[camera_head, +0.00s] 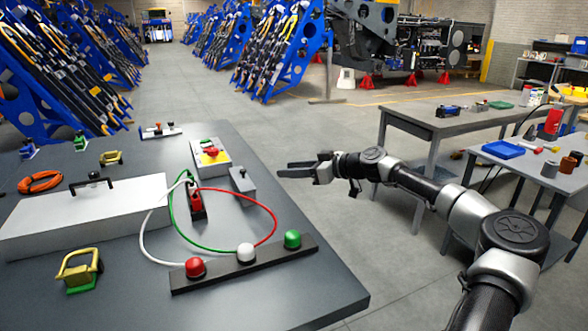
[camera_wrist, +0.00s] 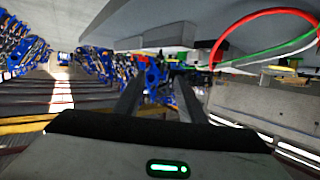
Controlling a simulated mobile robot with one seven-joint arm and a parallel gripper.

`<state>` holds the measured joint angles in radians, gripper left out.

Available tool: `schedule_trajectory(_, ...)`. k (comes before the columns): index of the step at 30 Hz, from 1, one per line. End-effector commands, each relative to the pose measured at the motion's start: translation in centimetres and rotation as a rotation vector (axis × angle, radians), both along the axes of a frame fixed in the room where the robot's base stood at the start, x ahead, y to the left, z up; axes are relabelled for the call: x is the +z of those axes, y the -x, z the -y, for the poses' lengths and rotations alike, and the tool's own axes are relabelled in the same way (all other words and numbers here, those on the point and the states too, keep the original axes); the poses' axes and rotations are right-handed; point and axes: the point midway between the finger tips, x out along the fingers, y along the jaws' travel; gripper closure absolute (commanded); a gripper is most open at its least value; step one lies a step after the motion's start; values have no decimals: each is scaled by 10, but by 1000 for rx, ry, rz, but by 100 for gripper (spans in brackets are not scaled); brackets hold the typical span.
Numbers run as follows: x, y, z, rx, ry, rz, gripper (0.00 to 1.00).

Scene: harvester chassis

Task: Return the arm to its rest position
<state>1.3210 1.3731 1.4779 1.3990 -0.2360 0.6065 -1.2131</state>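My arm reaches in from the lower right of the head view. My gripper (camera_head: 284,168) hangs just off the right edge of the grey worktable (camera_head: 240,300), near a small grey box (camera_head: 242,181). In the wrist view the two dark fingers of my gripper (camera_wrist: 160,88) stand apart with nothing between them. The arm is bent at the elbow and stretches forward over the floor between two tables.
Red, white and green wires run to a black bar with red, white and green knobs (camera_head: 246,253). A white box (camera_head: 88,212) lies left. Benches (camera_head: 440,120) with tools stand right of my arm. Blue racks (camera_head: 285,50) stand behind. The middle floor (camera_head: 200,85) is clear.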

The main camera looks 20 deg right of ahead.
Motion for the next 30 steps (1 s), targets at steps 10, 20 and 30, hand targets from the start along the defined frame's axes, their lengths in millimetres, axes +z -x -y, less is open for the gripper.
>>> schedule_trajectory(10,2,5,4,0,1,1,63)
schedule_trajectory(20,1,4,-7,17,11,-14,63)
schedule_trajectory(30,-48,39,-194,253,292,-400,63)
